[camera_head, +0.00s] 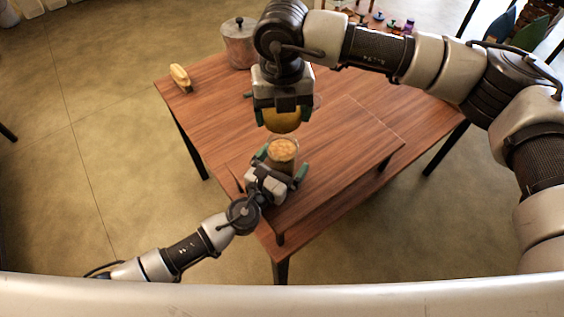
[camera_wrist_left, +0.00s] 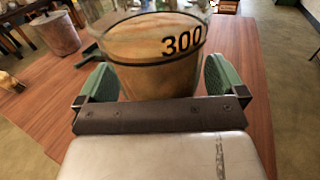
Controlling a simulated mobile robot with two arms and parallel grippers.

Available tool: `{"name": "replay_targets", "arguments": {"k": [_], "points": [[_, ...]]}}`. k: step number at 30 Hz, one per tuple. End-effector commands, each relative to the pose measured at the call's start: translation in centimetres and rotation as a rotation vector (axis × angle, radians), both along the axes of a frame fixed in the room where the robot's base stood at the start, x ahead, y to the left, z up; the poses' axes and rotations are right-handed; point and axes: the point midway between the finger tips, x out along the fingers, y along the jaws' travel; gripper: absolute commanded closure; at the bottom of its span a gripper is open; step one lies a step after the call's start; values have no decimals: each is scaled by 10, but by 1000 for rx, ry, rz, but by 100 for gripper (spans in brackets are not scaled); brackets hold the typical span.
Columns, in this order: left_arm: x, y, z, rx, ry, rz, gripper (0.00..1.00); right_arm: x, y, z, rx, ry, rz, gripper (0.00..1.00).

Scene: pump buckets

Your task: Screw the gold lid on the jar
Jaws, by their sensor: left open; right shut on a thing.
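The gold lid (camera_head: 282,121) is held level in my right gripper (camera_head: 282,112), which is shut on it from above. The jar (camera_head: 283,152) stands upright on the wooden table just below and in front of the lid, with a visible gap between them. It looks like clear glass with tan contents. In the left wrist view the jar (camera_wrist_left: 160,65) shows a dark "300" marking and a dark line. My left gripper (camera_head: 284,163) is open, with its green fingers on either side of the jar. Whether they touch it I cannot tell.
The wooden table (camera_head: 350,120) has bare room to the right of the jar. A metal canister (camera_head: 240,45) stands at the back edge. A yellowish object (camera_head: 180,77) lies at the back left corner. Small bottles (camera_head: 392,23) stand on another surface behind.

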Motion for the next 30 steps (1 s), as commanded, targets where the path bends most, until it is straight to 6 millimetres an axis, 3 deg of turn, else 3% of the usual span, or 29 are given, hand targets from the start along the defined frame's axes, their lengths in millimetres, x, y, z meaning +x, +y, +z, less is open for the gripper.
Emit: {"name": "replay_targets", "arguments": {"k": [2,15,20,30], "points": [[0,0,0,0,0,0,4,0,0,0,0,0,0,45],[0,0,0,0,0,1,72,0,0,0,0,0,0,45],[0,0,0,0,0,1,74,0,0,-5,0,2,0,45],[0,0,0,-1,-1,1,74,-1,0,-48,0,2,0,45]]}}
